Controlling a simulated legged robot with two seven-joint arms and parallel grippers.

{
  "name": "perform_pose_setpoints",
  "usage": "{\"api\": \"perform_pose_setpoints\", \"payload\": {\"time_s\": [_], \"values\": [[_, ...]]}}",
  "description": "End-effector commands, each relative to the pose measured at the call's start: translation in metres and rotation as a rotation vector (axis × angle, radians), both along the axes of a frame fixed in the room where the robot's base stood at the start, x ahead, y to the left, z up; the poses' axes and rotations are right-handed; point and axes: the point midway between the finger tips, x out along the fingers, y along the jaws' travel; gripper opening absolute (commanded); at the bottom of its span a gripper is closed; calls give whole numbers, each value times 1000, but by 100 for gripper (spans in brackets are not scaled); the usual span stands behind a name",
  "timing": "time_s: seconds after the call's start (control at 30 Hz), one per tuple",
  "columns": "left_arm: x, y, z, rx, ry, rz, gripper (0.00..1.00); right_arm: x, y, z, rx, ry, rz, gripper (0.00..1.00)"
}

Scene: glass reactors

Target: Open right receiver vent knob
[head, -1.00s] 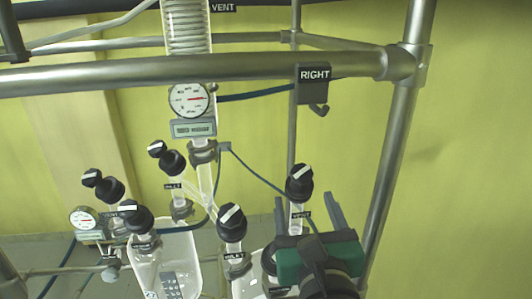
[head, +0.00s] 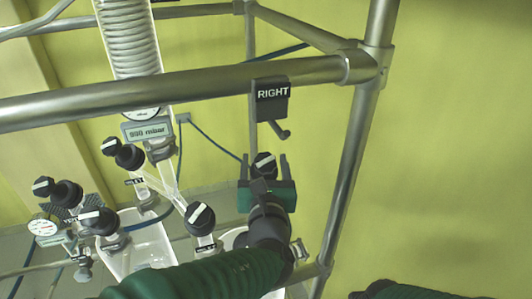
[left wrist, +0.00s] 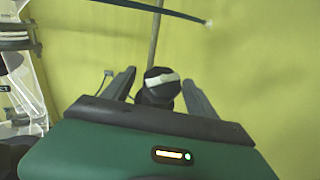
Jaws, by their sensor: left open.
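The right receiver vent knob (head: 264,165) is black with a white bar across its top. In the head view it shows between the fingers of my left gripper (head: 264,168), which is open around it. In the left wrist view the knob (left wrist: 161,82) sits between the two dark fingers of the gripper (left wrist: 160,90), with a gap on each side. The knob's white bar lies nearly level there. The knob's stem and VENT label are hidden behind the gripper body. My right gripper is not in view; a green arm part shows at the lower right.
A steel rail (head: 180,92) crosses above, with a RIGHT sign (head: 272,92) and hook just over the gripper. Another black knob (head: 200,217) stands to the left, and several more stand farther left. The wall side at right is clear beyond the upright post (head: 349,170).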

Motion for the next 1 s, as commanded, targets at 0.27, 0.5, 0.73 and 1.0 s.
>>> {"api": "perform_pose_setpoints", "payload": {"time_s": [0.27,0.5,0.73,1.0], "values": [[9,-4,-1,3,-1,-1,67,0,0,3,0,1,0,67],[10,-4,-1,3,0,0,46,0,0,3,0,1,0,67],[9,-5,-1,3,0,-5,16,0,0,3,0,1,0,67],[9,-4,-1,1,1,0,4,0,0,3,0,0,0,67]]}}
